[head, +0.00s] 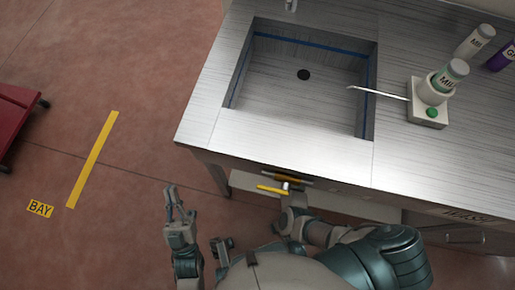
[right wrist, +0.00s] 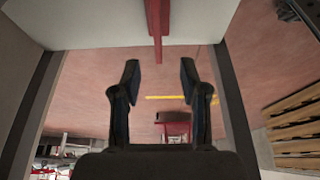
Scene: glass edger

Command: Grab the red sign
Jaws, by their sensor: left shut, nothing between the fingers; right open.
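In the right wrist view a thin red piece (right wrist: 157,25), which looks like the red sign seen nearly edge-on, stands against a pale panel at the top. My right gripper (right wrist: 159,78) is open with nothing between its fingers. The red piece's near end lies just beyond the fingertips, centred on the gap between them. In the head view my right arm reaches to the sink counter's front, and the red sign cannot be made out there. My left gripper (head: 178,204) is shut and empty, over the floor left of the counter.
The metal counter (head: 270,148) has a sink (head: 290,85) and a white holder with bottles (head: 428,105) on its right. A yellow bar (head: 272,189) lies under its front edge. A red cart (head: 15,115) stands far left. Floor between is open.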

